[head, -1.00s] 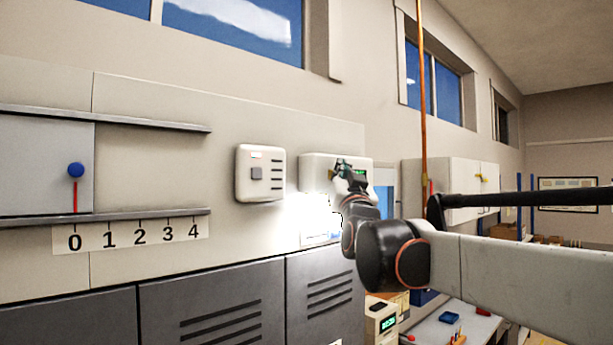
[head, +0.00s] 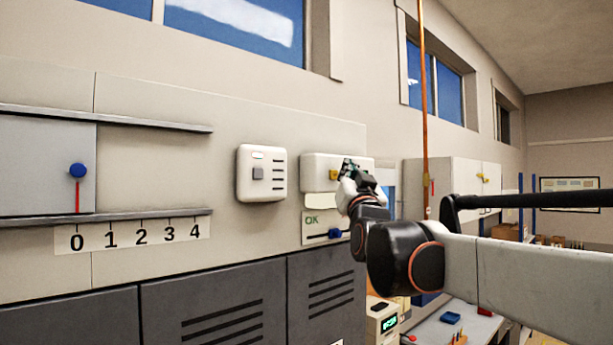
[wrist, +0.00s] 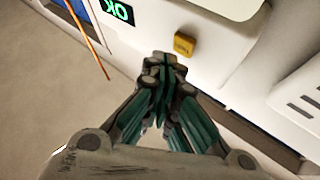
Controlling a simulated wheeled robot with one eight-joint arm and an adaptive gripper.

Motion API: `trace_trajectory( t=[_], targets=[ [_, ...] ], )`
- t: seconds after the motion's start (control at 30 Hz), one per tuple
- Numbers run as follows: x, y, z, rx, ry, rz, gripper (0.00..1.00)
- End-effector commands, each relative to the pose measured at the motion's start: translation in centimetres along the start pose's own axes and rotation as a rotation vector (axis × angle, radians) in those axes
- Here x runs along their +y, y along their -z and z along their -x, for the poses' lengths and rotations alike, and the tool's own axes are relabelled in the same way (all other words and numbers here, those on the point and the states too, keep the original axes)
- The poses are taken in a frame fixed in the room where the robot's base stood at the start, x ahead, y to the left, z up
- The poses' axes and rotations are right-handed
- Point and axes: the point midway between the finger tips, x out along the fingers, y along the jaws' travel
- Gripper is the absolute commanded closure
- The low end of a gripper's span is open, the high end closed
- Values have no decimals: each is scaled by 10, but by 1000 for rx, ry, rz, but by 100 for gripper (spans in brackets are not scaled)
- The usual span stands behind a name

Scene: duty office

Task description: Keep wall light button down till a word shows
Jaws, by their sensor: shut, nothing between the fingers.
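A white wall box (head: 311,175) carries a square yellow button (head: 334,174), which also shows in the wrist view (wrist: 184,44). A dark display on this box reads OK in green (wrist: 118,10), turned over in the wrist view; my gripper hides it in the head view. My gripper (head: 349,166) is shut and empty, its fingertips (wrist: 163,60) just beside the button. A small gap shows between the tips and the button in the wrist view. The button's face is uncovered in both views.
A second white box (head: 260,185) with a grey button and small lamp is to the left. Below the yellow button's box is a panel marked OK (head: 312,220) with a blue knob (head: 335,234). Grey vented cabinets (head: 215,305) stand below.

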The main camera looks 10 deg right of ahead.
Motion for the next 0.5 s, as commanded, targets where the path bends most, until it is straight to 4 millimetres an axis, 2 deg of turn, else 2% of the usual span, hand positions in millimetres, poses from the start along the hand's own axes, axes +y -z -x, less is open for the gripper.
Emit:
trace_trajectory(
  t=[0.2,0.5],
  targets=[
    [1,1,2,0,0,0,100],
    [15,14,19,0,-1,0,100]
  ],
)
